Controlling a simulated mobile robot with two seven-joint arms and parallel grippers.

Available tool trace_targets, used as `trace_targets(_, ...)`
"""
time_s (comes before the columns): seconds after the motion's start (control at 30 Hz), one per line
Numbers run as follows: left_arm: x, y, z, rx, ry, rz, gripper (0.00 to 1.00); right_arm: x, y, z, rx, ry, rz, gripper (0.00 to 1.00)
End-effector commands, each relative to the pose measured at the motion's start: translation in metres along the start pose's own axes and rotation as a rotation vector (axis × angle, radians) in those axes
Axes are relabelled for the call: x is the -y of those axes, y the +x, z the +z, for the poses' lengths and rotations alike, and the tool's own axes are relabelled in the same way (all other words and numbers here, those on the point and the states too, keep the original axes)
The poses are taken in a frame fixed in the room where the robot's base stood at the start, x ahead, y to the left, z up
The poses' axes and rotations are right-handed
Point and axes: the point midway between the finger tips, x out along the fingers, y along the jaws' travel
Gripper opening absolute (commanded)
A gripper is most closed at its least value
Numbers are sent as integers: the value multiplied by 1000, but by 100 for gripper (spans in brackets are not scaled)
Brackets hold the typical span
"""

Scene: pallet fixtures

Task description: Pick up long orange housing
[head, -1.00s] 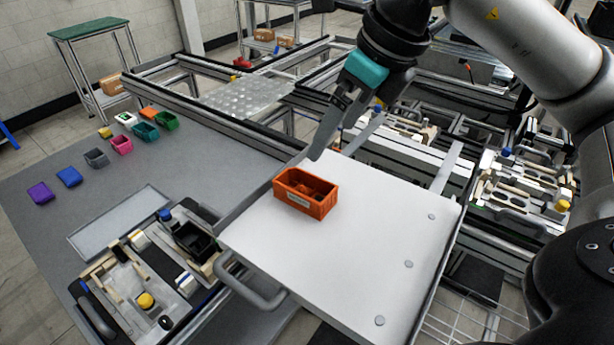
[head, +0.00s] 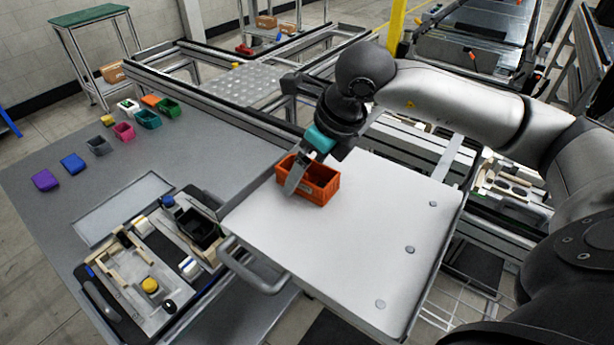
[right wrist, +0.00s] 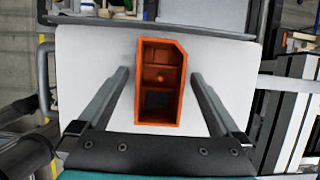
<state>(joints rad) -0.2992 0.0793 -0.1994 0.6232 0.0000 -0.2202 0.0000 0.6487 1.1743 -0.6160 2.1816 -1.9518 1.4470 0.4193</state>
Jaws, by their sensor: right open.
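The long orange housing (head: 322,190) is an open-topped box lying on a white tray (head: 345,250). In the right wrist view the housing (right wrist: 158,90) shows inner dividers and one cut corner. My right gripper (right wrist: 161,75) is open, with one finger on each side of the housing and a gap on both sides. In the head view my right gripper (head: 300,180) comes down over the housing's left end, with one finger in front of it. The other finger is mostly hidden there. My left gripper is not in view.
A fixture (head: 150,265) with a black box and small parts is left of the tray. A handle (head: 250,270) sticks out at the tray's left side. Several small coloured bins (head: 123,132) stand on the grey table (head: 60,220). The tray's right part is clear.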

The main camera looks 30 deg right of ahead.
Motion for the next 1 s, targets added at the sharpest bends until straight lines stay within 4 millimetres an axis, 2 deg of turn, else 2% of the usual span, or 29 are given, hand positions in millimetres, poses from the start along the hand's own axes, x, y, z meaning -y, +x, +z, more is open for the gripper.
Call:
trace_targets(0.27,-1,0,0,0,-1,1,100,0,2,0,0,0,0,98)
trace_targets(1.0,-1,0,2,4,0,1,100,0,2,0,1,0,-1,14)
